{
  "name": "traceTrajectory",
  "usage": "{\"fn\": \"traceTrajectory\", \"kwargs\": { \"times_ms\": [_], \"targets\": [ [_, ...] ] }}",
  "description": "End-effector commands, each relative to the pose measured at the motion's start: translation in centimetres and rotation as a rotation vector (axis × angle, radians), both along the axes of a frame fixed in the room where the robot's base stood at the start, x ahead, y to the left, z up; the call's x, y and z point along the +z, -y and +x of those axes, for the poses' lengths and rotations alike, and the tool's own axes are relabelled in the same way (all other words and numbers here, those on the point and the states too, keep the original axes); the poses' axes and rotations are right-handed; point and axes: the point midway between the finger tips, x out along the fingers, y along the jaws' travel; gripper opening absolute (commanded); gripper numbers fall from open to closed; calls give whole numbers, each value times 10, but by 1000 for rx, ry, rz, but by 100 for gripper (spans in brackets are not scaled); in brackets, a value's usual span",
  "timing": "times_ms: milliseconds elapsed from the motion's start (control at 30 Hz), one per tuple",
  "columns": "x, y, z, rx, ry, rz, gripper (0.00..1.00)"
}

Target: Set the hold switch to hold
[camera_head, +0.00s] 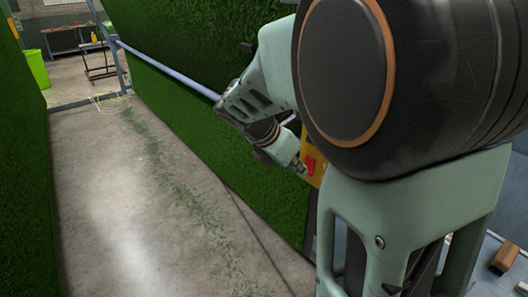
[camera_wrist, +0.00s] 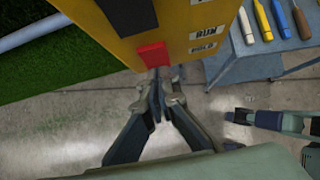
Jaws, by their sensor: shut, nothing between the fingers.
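The yellow switch box (camera_wrist: 187,52) fills the upper middle of the wrist view. A red switch part (camera_wrist: 152,56) sits low on its face, with a dark panel above. Two labels are beside it, the upper reading RUN and the lower apparently HOLD. In the head view the box (camera_head: 318,151) and red part (camera_head: 310,165) show partly behind my arm. My gripper (camera_wrist: 157,85) is shut and empty, its fingertips just below the red part; I cannot tell if they touch. In the head view my gripper (camera_head: 299,168) is close beside the box.
A grey table (camera_wrist: 255,62) with several coloured-handled tools stands right of the box. Green turf walls (camera_head: 210,90) flank a concrete aisle (camera_head: 120,190). A pale blue rail (camera_head: 170,73) runs along the right wall. A lime bin (camera_head: 38,68) stands far back.

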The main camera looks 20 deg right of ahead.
Motion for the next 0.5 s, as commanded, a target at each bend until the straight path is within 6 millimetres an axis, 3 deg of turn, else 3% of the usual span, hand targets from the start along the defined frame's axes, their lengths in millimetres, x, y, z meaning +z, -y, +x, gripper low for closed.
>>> {"fn": "traceTrajectory", "kwargs": {
  "times_ms": [500],
  "targets": [
    [-2, 6, 2, -1, 1, -6, 0]
  ]
}}
